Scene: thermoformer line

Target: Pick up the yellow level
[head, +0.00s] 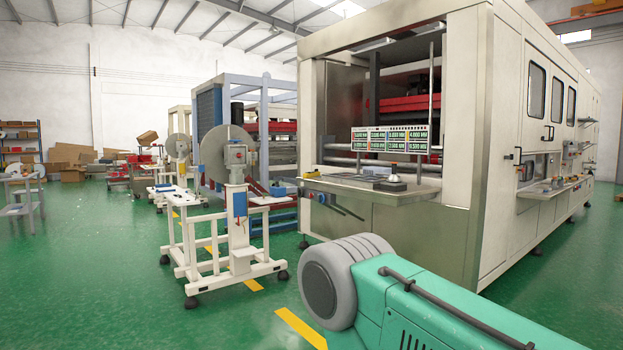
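The thermoformer (463,100), a large cream machine, fills the right half. Its open front has a metal ledge (426,190) with a dark flat item and a small knob-like item on it. Neither of my grippers is in view.
A teal machine (420,310) with a grey wheel (335,275) blocks the lower right foreground. A white wheeled stand (238,225) with a reel stands left of the thermoformer. Shelves and cardboard boxes (72,155) are far left. Green floor (90,270) is clear at left.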

